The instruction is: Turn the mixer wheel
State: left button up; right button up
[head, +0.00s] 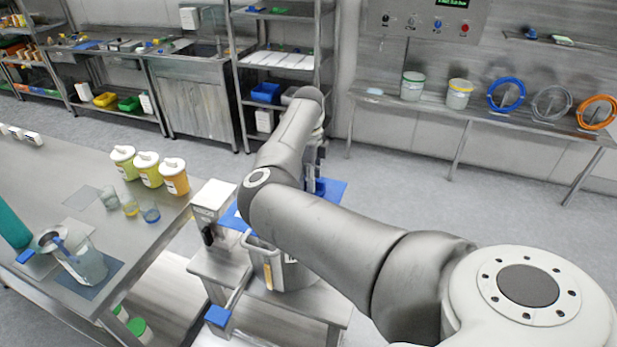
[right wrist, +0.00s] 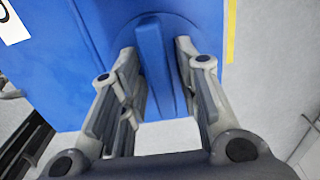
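In the right wrist view a blue round disc with a raised blue bar, which looks like the mixer wheel (right wrist: 153,62), sits on a flat blue panel (right wrist: 75,60). My right gripper (right wrist: 158,70) is open, with one finger on each side of the bar. A narrow gap shows at the right finger; whether the left finger touches the bar I cannot tell. In the head view my right gripper (head: 316,183) is mostly hidden behind my own arm, over the blue panel (head: 333,190). The wheel itself is hidden there. My left gripper is not in view.
A steel stand holds a grey container (head: 268,268) beside the blue panel. The steel table (head: 60,170) at left carries yellow and orange tubs (head: 148,168), small cups and a clear jug (head: 88,265). Blue, grey and orange rings (head: 506,94) stand on the back-right bench. Floor right of the stand is clear.

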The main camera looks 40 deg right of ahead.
grip_shut()
